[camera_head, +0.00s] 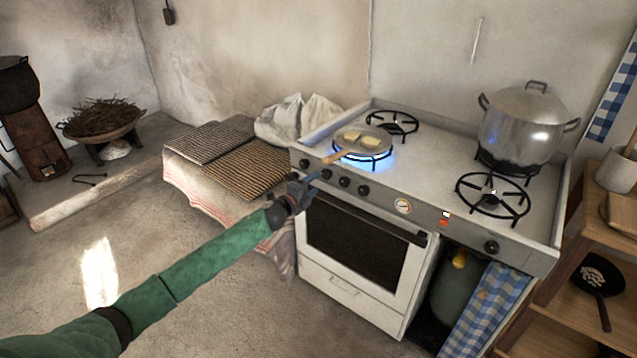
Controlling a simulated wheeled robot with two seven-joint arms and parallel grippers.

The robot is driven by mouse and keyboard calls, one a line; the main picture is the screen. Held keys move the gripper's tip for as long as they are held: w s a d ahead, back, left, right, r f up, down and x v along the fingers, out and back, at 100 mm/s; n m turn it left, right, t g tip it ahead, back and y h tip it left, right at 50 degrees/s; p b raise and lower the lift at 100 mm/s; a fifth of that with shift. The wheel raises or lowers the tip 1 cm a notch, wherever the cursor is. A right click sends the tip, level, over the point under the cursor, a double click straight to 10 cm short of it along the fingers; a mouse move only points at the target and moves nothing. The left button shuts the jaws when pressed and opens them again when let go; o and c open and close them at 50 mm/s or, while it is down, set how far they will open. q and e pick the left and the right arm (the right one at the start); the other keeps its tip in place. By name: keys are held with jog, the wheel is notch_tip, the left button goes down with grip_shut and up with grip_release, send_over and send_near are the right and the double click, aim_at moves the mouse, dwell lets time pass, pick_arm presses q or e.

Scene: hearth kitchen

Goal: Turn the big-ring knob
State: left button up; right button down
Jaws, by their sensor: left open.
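The white stove (450,150) has several dark round knobs on its grey front panel. A row of them is at the left, including one near my gripper (326,174) and one at the row's right end (364,190). A single knob (491,247) sits far right. I cannot tell from marks which one is the big-ring knob. My left gripper (306,184) is open and empty, just in front of and below the left knobs; whether it touches one is unclear. My right gripper is out of view.
A pan (362,141) with yellow pieces sits over a lit blue flame, its wooden handle pointing toward my gripper. A big lidded pot (522,125) stands at the back right. The oven door (365,245) is shut. Wire racks (245,172) lie left of the stove.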

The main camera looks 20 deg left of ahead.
pick_arm(q)
jog(key=v, duration=0.2)
jog(key=shift+s+a, duration=0.1)
jog(key=shift+s, duration=0.2)
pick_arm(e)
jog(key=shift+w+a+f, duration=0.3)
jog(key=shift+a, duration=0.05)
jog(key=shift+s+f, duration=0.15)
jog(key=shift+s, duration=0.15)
